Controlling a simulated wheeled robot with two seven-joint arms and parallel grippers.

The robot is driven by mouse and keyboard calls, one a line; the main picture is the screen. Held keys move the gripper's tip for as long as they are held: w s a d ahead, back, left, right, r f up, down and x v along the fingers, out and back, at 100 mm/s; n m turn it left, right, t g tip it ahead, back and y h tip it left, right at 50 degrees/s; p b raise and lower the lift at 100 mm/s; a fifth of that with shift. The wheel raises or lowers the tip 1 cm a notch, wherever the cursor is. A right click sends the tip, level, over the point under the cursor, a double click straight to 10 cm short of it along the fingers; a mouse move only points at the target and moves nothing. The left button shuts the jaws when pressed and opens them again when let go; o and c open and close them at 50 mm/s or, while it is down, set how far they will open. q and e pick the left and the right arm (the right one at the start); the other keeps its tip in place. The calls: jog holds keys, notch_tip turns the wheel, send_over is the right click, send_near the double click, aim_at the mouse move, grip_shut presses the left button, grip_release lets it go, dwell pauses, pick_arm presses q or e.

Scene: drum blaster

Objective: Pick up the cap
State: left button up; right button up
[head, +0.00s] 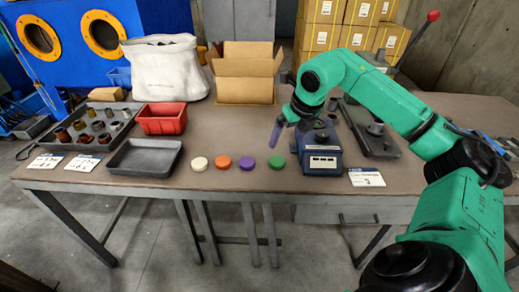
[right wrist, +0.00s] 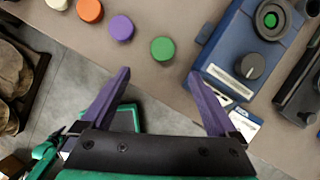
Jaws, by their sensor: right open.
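Several round caps lie in a row on the brown table: a white cap (head: 199,163), an orange cap (head: 221,162), a purple cap (head: 247,163) and a green cap (head: 276,162). My right gripper (head: 275,136) is above the table near the green cap, left of a blue machine with a dial. In the right wrist view, its purple fingers (right wrist: 160,85) are wide apart and hold nothing. The green cap (right wrist: 163,49) shows beyond and between the fingertips, and the purple cap (right wrist: 121,27) is to its left. My left gripper is not in view.
The blue machine (head: 320,150) stands just right of the green cap. A black tray (head: 145,158), a red bin (head: 162,118) and a tray of metal parts (head: 92,128) are on the left. An open cardboard box (head: 245,90) and a white bag (head: 165,68) stand behind. Bare table surrounds the caps.

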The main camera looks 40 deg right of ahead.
jog(key=f, duration=0.1)
send_near(278, 162)
notch_tip(278, 162, down, 2)
jog(key=shift+p, duration=0.3)
jog(key=p+x, duration=0.1)
jog(key=x, duration=0.4)
jog(key=shift+w+f, duration=0.25)
jog(key=shift+w, duration=0.05)
jog(key=shift+w+d+f, duration=0.1)
jog(key=shift+w+f, duration=0.05)
jog(key=shift+f, duration=0.1)
jog(key=shift+c, duration=0.2)
jog(key=c, duration=1.3)
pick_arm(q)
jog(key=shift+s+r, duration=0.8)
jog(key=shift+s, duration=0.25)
pick_arm(e)
jog(key=shift+r, duration=0.1)
